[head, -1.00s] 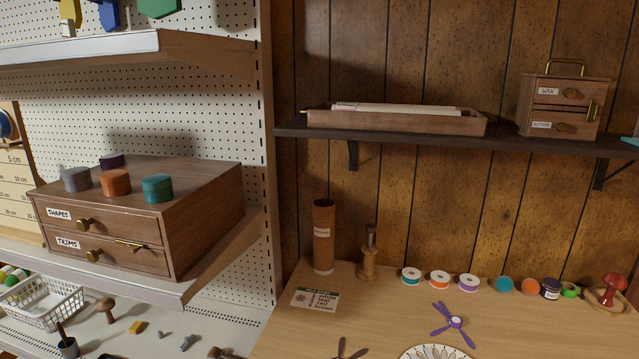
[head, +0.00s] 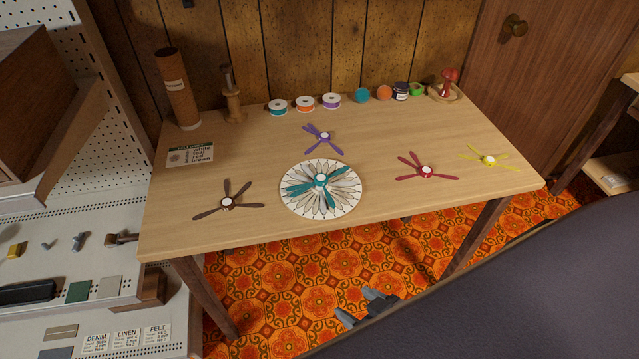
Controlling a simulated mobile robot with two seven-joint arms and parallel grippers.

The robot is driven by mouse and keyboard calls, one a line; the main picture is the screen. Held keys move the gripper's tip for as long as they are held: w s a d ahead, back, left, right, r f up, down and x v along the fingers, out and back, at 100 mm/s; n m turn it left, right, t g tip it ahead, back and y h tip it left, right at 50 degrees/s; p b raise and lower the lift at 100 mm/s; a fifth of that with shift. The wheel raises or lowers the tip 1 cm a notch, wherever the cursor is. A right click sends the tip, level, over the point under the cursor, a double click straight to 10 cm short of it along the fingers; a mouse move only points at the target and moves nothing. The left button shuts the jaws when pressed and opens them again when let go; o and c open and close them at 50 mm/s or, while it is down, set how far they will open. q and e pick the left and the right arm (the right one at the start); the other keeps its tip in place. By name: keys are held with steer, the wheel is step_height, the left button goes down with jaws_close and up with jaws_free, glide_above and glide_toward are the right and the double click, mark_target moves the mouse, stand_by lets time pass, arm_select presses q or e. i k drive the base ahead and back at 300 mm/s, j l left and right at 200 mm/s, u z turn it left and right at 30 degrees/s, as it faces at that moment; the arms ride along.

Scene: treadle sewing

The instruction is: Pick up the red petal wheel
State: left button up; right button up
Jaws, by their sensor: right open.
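The red petal wheel (head: 427,172) lies flat on the wooden table (head: 250,237), right of the middle. My right gripper (head: 361,306) shows at the bottom of the head view, low in front of the table over the patterned floor. It is open and empty, well apart from the wheel. My left gripper is not in view.
A teal wheel (head: 320,181) lies on a white patterned disc (head: 348,207). Purple (head: 324,138), brown (head: 227,203) and yellow (head: 488,159) wheels lie around it. Spools, small pots and a cardboard tube (head: 178,90) line the back. Bare tabletop surrounds the red wheel.

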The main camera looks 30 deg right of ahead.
mark_target(426, 172)
steer(key=z, duration=1.45)
